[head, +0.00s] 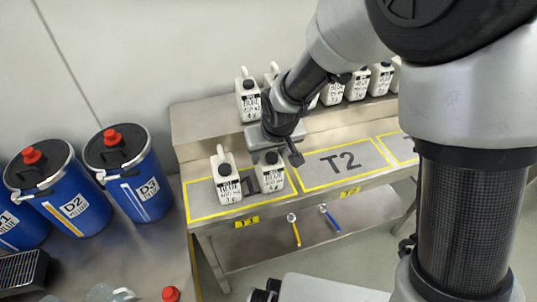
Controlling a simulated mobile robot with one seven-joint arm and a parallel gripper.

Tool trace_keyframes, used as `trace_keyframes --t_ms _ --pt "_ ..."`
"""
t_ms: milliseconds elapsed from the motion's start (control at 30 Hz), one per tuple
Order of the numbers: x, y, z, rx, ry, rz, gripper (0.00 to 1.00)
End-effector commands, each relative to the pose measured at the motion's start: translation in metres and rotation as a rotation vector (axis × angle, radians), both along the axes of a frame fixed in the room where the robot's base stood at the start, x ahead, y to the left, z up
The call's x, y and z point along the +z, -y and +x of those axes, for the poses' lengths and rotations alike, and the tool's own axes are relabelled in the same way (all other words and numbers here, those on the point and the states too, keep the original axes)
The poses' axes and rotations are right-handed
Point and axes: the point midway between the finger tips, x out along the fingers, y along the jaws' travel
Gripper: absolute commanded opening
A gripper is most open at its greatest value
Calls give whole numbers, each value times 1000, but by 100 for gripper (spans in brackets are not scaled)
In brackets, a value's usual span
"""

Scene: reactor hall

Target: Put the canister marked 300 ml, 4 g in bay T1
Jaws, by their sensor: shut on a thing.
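My gripper (281,156) reaches down over the front bench and is shut on a white canister (271,178) with a black cap. This canister is upright at the right part of bay T1 (213,211), a yellow-outlined area at the bench's left end. Whether it touches the bench top I cannot tell. A second white canister (229,184) stands upright in the same bay, just left of it, and partly covers the bay's mark. The labels on both are too small to read surely. My gripper and wrist hide part of the area behind.
More white canisters (249,103) stand along the raised back shelf, several right of my arm (357,86). Bay T2 (340,163) looks empty. Blue drums with red caps (144,183) stand at left. Two tools (295,232) hang at the bench front.

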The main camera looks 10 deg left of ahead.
Motion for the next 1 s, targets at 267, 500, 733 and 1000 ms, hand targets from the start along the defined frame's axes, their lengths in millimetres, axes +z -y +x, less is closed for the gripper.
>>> trace_keyframes --t_ms 267,500,733,1000 --pt "-3 0 1 0 2 1 0" --pt "-2 0 0 1 0 0 67" --pt "3 0 0 1 0 0 67" --pt "48 9 -14 1 4 2 67"
